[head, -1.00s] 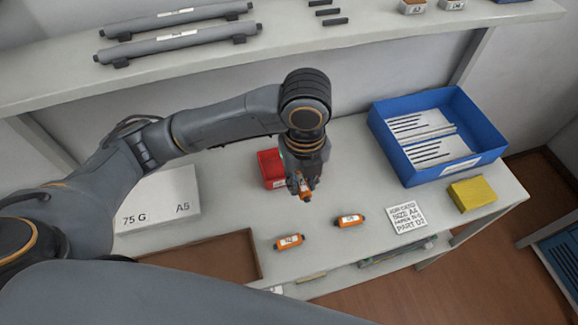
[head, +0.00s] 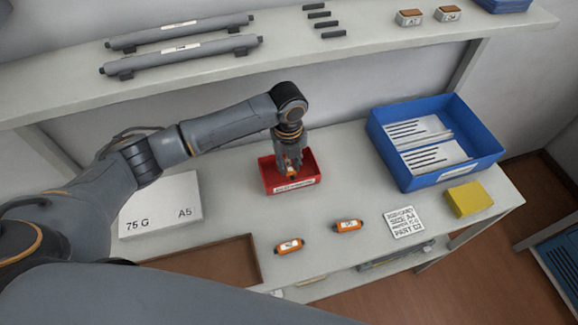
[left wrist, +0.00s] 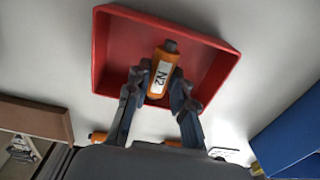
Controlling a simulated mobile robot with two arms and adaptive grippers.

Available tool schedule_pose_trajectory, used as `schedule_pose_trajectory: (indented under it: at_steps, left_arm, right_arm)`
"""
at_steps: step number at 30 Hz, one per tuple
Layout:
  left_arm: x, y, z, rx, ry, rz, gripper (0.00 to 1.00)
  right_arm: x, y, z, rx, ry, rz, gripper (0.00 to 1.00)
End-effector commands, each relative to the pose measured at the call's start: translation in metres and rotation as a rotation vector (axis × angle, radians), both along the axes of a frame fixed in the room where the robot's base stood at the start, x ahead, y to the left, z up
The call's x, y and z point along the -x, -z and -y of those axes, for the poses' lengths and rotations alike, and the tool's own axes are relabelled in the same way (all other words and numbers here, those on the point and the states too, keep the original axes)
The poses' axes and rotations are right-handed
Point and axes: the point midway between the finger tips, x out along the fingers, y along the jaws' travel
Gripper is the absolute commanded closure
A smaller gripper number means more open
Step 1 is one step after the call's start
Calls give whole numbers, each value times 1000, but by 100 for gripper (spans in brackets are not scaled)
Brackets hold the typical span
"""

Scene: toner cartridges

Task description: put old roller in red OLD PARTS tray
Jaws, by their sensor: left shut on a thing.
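My left gripper (head: 290,168) is over the red tray (head: 312,166) on the table. In the left wrist view the left gripper (left wrist: 157,90) is shut on an orange roller (left wrist: 163,62) with dark ends and a white "N2" label. The roller shows inside the outline of the red tray (left wrist: 110,50); whether it touches the tray floor I cannot tell. In the head view the held roller (head: 291,172) is partly hidden by the fingers. Two more orange rollers lie on the table in front, one left (head: 289,247) and one right (head: 348,226). My right gripper is not in view.
A blue bin (head: 400,178) with papers stands right, a yellow block (head: 469,199) and a printed card (head: 405,223) before it. A white paper pack (head: 160,205) is at left, a brown tray (head: 215,265) in front. A shelf (head: 330,50) runs above the back.

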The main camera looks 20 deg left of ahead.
Motion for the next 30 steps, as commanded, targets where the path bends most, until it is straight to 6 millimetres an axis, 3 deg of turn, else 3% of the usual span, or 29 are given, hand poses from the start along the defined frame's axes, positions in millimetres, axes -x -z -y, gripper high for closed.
schedule_pose_trajectory:
  at_steps: [4,14,15,18,30]
  left_arm:
    - [1,18,0,1,1,-1,100]
    - [1,22,0,0,1,0,100]
    - [1,22,0,0,1,0,75]
    - [1,22,0,0,1,0,54]
    - [0,14,0,1,1,3,54]
  right_arm:
    - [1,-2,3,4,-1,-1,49]
    - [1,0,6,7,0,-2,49]
    - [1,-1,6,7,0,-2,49]
    - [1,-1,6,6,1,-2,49]
    - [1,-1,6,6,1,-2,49]
